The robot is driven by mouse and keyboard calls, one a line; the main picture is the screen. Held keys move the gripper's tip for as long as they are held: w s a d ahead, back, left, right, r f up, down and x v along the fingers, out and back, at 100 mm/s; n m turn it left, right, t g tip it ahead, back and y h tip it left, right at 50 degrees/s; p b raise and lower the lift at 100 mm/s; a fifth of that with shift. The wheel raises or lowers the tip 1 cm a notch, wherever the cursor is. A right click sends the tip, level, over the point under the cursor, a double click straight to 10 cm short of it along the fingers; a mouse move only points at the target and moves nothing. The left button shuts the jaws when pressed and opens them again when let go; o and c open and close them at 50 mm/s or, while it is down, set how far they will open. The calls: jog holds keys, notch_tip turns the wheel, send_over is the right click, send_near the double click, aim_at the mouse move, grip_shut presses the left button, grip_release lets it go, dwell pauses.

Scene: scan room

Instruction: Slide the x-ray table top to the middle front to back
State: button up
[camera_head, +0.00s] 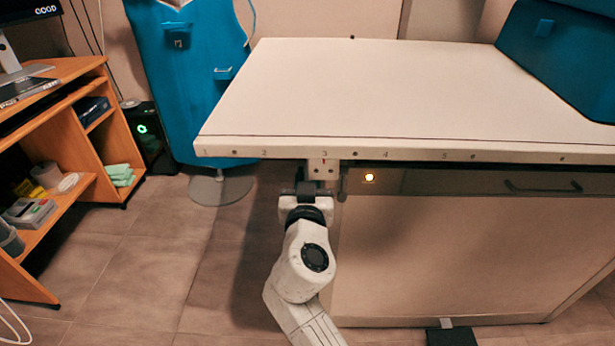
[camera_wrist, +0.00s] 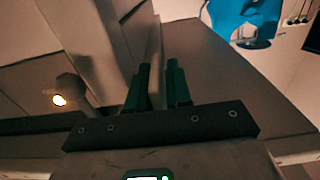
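The x-ray table top (camera_head: 370,95) is a broad pale slab with a dark line along its front edge and a numbered scale (camera_head: 385,155) on that edge. In the head view my wrist is just under the front edge, near the number 3, below a small beige bracket (camera_head: 322,168). The fingertips are hard to make out there. Whether they touch the table's underside cannot be told.
The table base (camera_head: 460,250) has a lit yellow lamp (camera_head: 369,178) and a dark handle (camera_head: 542,187). A blue box (camera_head: 565,60) sits on the top's right back. A blue apron (camera_head: 185,85) hangs behind left. A wooden desk (camera_head: 95,75) stands at left; floor between is free.

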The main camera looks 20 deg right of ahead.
jog(key=shift+w+d, duration=0.2)
jog(key=shift+w, duration=0.2)
grip_shut()
